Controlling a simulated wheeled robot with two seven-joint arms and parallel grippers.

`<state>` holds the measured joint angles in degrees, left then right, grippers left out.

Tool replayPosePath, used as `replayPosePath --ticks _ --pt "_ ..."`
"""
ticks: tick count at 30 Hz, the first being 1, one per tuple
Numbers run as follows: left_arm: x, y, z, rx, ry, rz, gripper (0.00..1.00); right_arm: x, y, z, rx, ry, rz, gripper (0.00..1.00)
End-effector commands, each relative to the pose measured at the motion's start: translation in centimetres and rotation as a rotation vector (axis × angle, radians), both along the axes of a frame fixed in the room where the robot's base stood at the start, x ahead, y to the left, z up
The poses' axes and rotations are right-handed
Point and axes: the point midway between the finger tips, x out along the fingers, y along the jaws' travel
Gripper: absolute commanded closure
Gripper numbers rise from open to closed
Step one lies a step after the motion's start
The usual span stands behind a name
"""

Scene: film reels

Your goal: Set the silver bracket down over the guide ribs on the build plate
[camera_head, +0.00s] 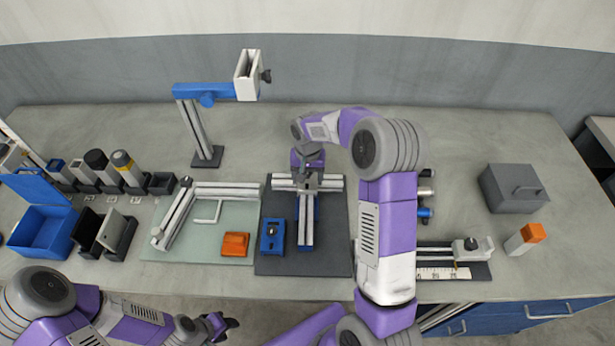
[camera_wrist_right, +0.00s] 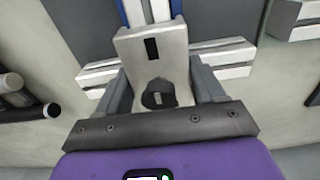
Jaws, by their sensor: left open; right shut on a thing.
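My right gripper (camera_head: 308,168) points down over the far part of the dark build plate (camera_head: 273,262). In the right wrist view the right gripper (camera_wrist_right: 161,88) is shut on the silver bracket (camera_wrist_right: 168,42), a pale metal piece with a dark slot, one finger on each side. Light rails (camera_head: 283,183) cross the plate beneath; they also show in the right wrist view (camera_wrist_right: 232,56) on both sides of the bracket. Whether the bracket touches them, I cannot tell; its underside is hidden. My left gripper (camera_head: 222,324) is open and empty near the table's front edge.
A blue block (camera_head: 271,237) lies on the plate's left part. A pale green plate (camera_head: 205,240) with rails and an orange block (camera_head: 235,244) lies left of it. A blue-armed stand (camera_head: 205,125) rises behind. My right arm hides the area right of the plate.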

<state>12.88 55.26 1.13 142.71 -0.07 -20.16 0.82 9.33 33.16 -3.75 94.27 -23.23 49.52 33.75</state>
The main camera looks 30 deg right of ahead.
Motion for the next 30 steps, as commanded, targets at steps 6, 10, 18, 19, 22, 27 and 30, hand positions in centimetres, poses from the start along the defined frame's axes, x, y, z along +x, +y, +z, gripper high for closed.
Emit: replayPosePath --ticks 6,10,18,19,22,27,30 --pt "0.0 0.0 -0.2 0.0 0.0 0.0 0.57 -0.7 0.0 -1.4 0.006 0.025 -0.008 0.06" --pt "0.0 0.0 -0.2 0.0 0.0 0.0 0.57 -0.7 -0.1 -1.5 0.004 0.028 -0.007 0.02" --pt "0.0 0.0 -0.2 0.0 0.0 0.0 0.57 -0.8 -0.2 -1.5 0.002 0.029 -0.003 0.02" --pt "0.0 0.0 -0.2 0.0 0.0 0.0 0.57 -0.8 -0.2 -1.5 0.001 0.031 -0.003 0.02" --pt "0.0 0.0 -0.1 0.0 0.0 0.0 0.57 -0.8 -0.1 -1.2 0.0 0.029 -0.001 0.02" --pt "0.0 0.0 0.3 0.0 0.0 0.0 0.57 -0.7 0.1 1.1 0.0 0.022 -0.001 0.02" --pt "0.0 0.0 0.6 0.0 0.0 0.0 0.57 -0.6 0.3 3.3 0.0 0.011 0.0 0.02"
